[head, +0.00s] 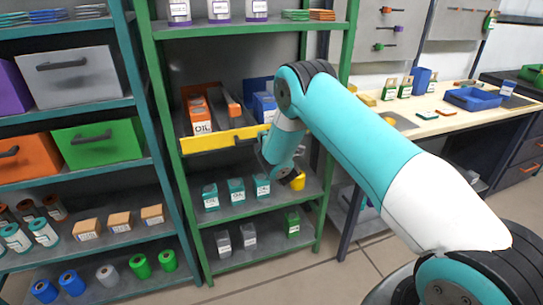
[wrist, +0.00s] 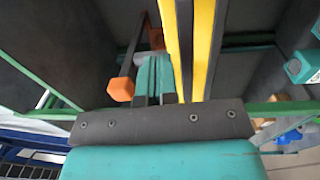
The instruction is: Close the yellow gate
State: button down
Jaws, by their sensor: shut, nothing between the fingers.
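The yellow gate (head: 215,140) is a long yellow bar across the front of a bay in the green shelf rack, with a dark handle on it. Its right part is hidden behind my arm in the head view. In the wrist view the yellow gate (wrist: 202,50) runs up the picture just right of my fingers. My gripper (wrist: 155,85) is shut and empty, its teal fingers together beside the gate; I cannot tell whether they touch it. In the head view my wrist hangs in front of the rack, and the fingertips are not clear.
Behind the gate are orange boxes (head: 199,115) and a grey bar with an orange end (head: 235,110). Teal canisters (head: 236,188) stand on the shelf below. The green rack post (head: 167,130) stands left; a workbench (head: 425,122) is at right.

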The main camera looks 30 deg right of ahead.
jog(key=s+b, duration=0.9)
jog(key=b, duration=0.3)
